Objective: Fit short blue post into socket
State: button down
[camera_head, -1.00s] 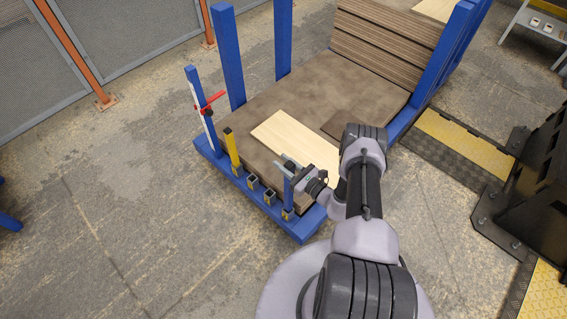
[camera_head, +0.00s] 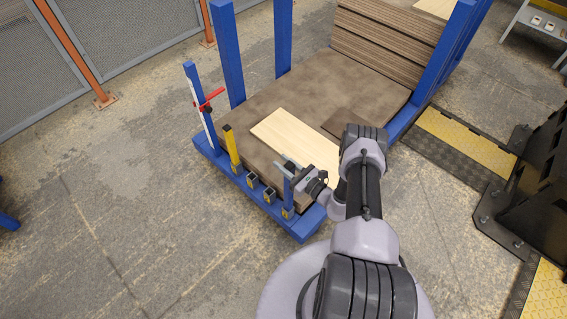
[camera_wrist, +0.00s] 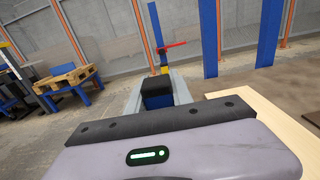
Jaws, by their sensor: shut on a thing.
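The short blue post (camera_head: 287,190) stands roughly upright at the near right corner of the blue frame (camera_head: 307,226). My gripper (camera_head: 287,168) is shut on its upper part. In the wrist view the post's dark top and blue side (camera_wrist: 158,100) show between the grey jaws. The post's lower end is at the mouth of the corner socket (camera_head: 288,213), which has a yellow mark. I cannot tell how far it sits inside.
Two open sockets (camera_head: 252,181) (camera_head: 269,195) line the frame's front edge, left of the post. Beyond them stand a yellow post (camera_head: 231,146) and a blue post with a red clamp (camera_head: 207,104). A pale board (camera_head: 285,135) lies on the brown deck behind.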

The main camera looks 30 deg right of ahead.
jog(key=shift+f+b, duration=1.15)
jog(key=shift+f, duration=3.05)
jog(key=c, duration=1.1)
grip_release()
jog(key=shift+o, duration=0.2)
jog(key=p+v, duration=0.4)
jog(key=v, duration=1.3)
jog(key=shift+s, duration=0.2)
